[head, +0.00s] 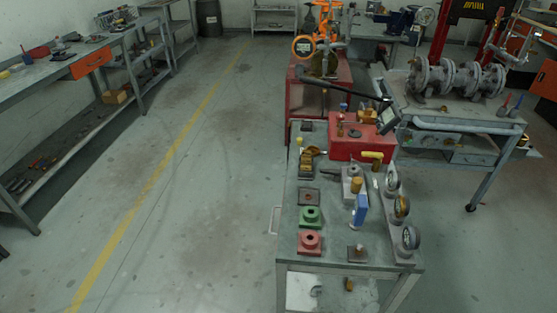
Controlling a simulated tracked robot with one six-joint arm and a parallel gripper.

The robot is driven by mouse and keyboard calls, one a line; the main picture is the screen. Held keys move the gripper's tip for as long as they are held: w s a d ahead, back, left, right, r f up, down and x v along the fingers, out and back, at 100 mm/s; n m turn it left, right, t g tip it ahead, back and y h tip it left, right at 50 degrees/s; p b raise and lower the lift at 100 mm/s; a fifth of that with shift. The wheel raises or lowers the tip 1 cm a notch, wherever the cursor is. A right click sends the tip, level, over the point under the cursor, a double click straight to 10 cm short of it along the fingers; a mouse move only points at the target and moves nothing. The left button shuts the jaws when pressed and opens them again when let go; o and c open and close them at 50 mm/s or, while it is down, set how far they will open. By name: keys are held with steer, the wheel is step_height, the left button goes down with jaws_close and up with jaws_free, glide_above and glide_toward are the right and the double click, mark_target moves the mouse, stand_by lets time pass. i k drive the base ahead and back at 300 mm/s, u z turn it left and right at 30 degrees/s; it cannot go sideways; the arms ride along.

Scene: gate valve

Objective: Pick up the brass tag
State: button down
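I cannot pick out the brass tag with certainty at this size. A small brass-coloured piece (307,157) lies at the left side of the grey bench (286,230), beside a dark block. Another brass-coloured piece (356,184) stands upright near the bench's middle. My gripper is not in view, so nothing shows of its fingers or of anything in them.
A green flanged piece (310,215), a red one (310,242), a blue upright piece (360,210) and several round gauges (409,238) crowd the bench. A red box (345,146) stands behind them. A flanged pipe assembly (455,77) rests on a cart. The left floor is clear.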

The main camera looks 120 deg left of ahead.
mark_target(305, 160)
steer(key=u, duration=3.65)
steer(key=i, duration=1)
